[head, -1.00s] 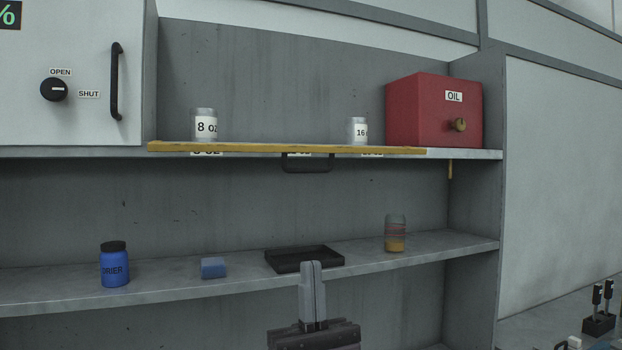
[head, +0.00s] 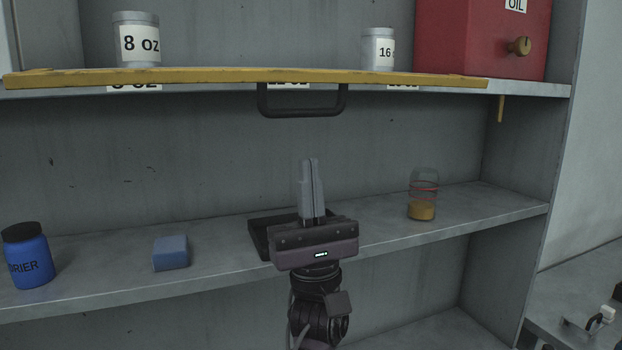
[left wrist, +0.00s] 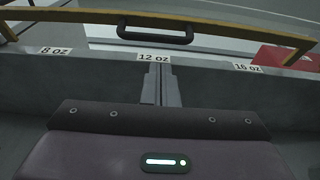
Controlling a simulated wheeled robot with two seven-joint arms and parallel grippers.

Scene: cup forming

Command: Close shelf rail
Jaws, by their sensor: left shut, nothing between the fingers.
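The yellow shelf rail (head: 220,77) runs across the front of the upper shelf, and its black handle (head: 303,113) hangs below its middle. In the left wrist view the rail (left wrist: 230,28) spans the top, with its handle (left wrist: 155,36) above the 12 oz label and angled end arms. My left gripper (head: 310,162) is shut and empty, its fingers pointing up. It is below the handle and apart from it in the head view. Its fingertips (left wrist: 160,66) overlap the 12 oz label in the left wrist view. My right gripper is not in view.
Jars marked 8 oz (head: 137,42) and 16 (head: 378,50) stand behind the rail, near a red oil box (head: 482,40). The lower shelf (head: 110,270) holds a blue drier bottle (head: 27,258), a blue block (head: 170,254), a black tray (head: 262,238) and an amber-filled jar (head: 423,200).

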